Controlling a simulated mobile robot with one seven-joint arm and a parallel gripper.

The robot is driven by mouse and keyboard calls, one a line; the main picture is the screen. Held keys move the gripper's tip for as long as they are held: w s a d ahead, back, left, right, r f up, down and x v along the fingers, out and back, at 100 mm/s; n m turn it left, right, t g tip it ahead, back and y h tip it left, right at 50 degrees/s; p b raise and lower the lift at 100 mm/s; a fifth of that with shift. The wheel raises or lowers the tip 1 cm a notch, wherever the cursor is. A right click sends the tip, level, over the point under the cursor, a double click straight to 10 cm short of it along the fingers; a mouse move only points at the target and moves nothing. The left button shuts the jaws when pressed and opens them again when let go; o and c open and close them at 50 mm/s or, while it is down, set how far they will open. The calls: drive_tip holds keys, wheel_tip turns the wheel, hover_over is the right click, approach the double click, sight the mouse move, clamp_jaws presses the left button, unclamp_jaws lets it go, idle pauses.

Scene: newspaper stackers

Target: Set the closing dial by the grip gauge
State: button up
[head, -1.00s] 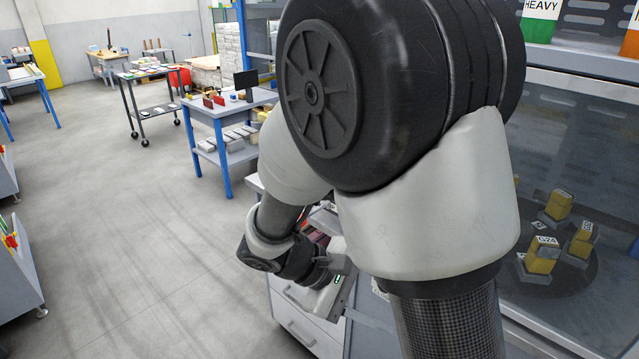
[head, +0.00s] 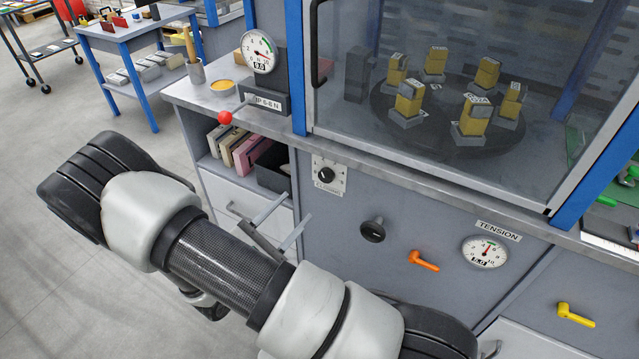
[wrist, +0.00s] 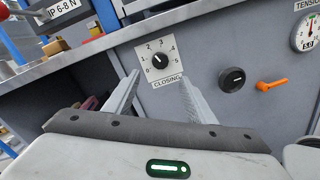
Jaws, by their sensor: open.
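The dial also shows on the grey cabinet front in the head view (head: 326,175). The grip gauge (head: 259,52) stands on the counter above and reads 9.0, its needle past the green band. A label below it (head: 267,102) says 6-8 N. My gripper (head: 297,206) is open and empty, facing the dial and apart from it. Its fingers (wrist: 160,80) frame the dial from below.
A black knob (head: 372,229), an orange lever (head: 424,261) and a tension gauge (head: 485,251) sit right of the dial. A red-balled lever (head: 225,118) juts from below the grip gauge. A glazed enclosure (head: 450,100) stands above. Open shelves (head: 205,166) are at left.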

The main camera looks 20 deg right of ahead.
sight(324, 178)
drive_tip(key=b+x, duration=0.1)
drive_tip(key=x, duration=1.1)
drive_tip(key=shift+d, duration=0.25)
drive_tip(key=c, duration=1)
